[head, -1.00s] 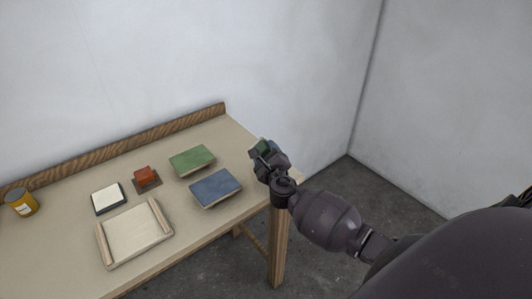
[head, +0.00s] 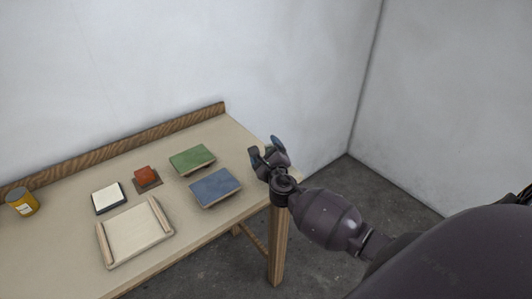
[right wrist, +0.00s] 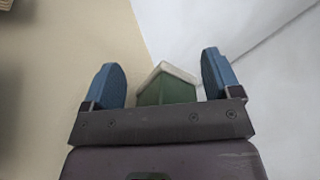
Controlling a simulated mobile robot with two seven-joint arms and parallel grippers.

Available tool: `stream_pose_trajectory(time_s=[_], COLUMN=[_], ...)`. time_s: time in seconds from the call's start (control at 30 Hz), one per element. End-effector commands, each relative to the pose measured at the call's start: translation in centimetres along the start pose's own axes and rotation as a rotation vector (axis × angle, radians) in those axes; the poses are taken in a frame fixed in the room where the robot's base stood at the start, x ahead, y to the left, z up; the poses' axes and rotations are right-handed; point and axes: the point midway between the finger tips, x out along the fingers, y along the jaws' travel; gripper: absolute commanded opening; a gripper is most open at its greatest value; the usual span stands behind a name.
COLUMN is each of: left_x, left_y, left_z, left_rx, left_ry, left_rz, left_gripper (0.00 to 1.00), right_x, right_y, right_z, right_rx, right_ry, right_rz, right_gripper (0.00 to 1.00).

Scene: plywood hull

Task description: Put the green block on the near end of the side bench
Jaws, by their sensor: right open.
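The green block (right wrist: 165,92) with a pale edge shows between the two blue fingers of my right gripper (right wrist: 160,62) in the right wrist view. Gaps show on both sides of it. In the head view my right gripper (head: 267,147) is open at the right end of the wooden bench (head: 235,135); the block is not visible there. The wrist view shows the block near the edge of the beige top; whether it rests on it I cannot tell. My left gripper is not in view.
A green book (head: 192,159) and a blue book (head: 215,187) lie left of my right gripper. Further left are a red block (head: 145,174) on a dark base, a white-topped pad (head: 108,197), a tray (head: 104,244) and a yellow can (head: 22,202). A raised strip (head: 130,147) runs along the back.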

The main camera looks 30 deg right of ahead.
Motion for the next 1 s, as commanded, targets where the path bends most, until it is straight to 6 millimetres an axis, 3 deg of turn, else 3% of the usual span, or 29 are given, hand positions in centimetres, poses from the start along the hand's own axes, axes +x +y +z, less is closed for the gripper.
stream_pose_trajectory(time_s=[0.4, 0.6, 0.77, 0.87, 1.0], left_x=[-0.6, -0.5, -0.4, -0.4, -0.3], left_y=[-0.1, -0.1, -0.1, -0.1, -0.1], left_z=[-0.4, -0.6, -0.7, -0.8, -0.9], left_rx=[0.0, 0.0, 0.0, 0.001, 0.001], left_ry=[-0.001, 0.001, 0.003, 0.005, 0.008], left_rz=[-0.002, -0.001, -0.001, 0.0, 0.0], left_gripper=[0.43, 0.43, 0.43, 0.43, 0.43], right_x=[-8.3, -10.8, -11.7, -12.3, -13.8], right_y=[0.2, 0.2, 0.3, 0.7, 2.1], right_z=[-0.3, -0.3, -0.3, -0.9, -2.4], right_rx=[-0.001, -0.002, 0.015, 0.108, 0.398], right_ry=[0.004, 0.004, 0.007, 0.03, 0.103], right_rz=[0.005, 0.003, 0.007, 0.027, 0.076], right_gripper=[0.83, 0.83, 0.83, 0.83, 0.83])
